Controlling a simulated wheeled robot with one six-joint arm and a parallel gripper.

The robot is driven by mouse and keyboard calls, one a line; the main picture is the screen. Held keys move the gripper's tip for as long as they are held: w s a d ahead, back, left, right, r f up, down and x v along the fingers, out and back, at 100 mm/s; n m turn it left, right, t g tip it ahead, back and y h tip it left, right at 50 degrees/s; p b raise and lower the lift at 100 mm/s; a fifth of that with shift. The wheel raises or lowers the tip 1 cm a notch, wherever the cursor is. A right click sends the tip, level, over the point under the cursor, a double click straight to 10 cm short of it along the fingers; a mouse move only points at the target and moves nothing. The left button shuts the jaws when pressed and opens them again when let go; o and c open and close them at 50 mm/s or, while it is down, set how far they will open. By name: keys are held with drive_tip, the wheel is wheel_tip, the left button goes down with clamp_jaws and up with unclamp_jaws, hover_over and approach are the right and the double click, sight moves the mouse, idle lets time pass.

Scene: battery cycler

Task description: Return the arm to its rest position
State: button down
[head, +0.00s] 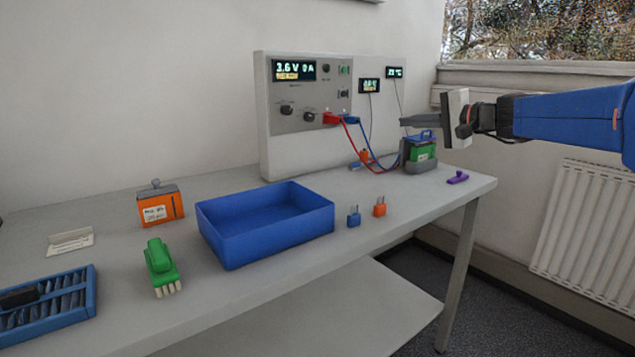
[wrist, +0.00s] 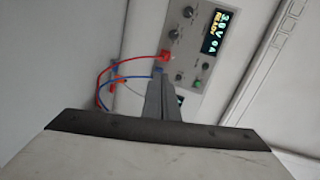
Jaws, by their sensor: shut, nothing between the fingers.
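My arm (head: 570,115) reaches in from the right in the head view, above the right end of the table. My gripper (head: 404,122) points left toward the cycler panel. Its fingers are shut and empty, just above and beside the green battery (head: 422,150) in its grey holder (head: 424,168). In the wrist view the closed fingers (wrist: 160,82) stand in front of the panel, near the red plug (wrist: 166,56). Whether the fingers touch anything cannot be told.
The cycler panel (head: 298,145) stands at the back, with red and blue cables to the battery holder. A blue bin (head: 265,240), an orange battery (head: 160,205), a green brush-like object (head: 160,268) and a blue rack (head: 90,290) stand on the table (head: 360,215). Small plugs lie near the front edge.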

drive_tip(key=s+a+f+n+g+h, duration=0.2)
drive_tip(key=s+f+g, duration=0.1)
drive_tip(key=s+f, duration=0.7)
drive_tip(key=s+a+f+n+g+h, duration=0.25)
drive_tip(key=s+f, duration=0.55)
drive_tip(key=s, duration=0.5)
drive_tip(key=s+d+f+n+g+h, duration=0.1)
drive_tip(key=s+d+f, duration=0.3)
drive_tip(key=s+f, duration=0.4)
drive_tip(key=s+d+f+n+g+h, duration=0.1)
drive_tip(key=s+d+f+n+h, duration=0.2)
drive_tip(key=s+f, duration=0.5)
drive_tip(key=s+d+h, duration=0.1)
drive_tip(key=s+d, duration=0.1)
drive_tip(key=s, duration=0.1)
drive_tip(key=shift+s+d+f+h, duration=0.2)
drive_tip(key=shift+s+f+h, duration=0.15)
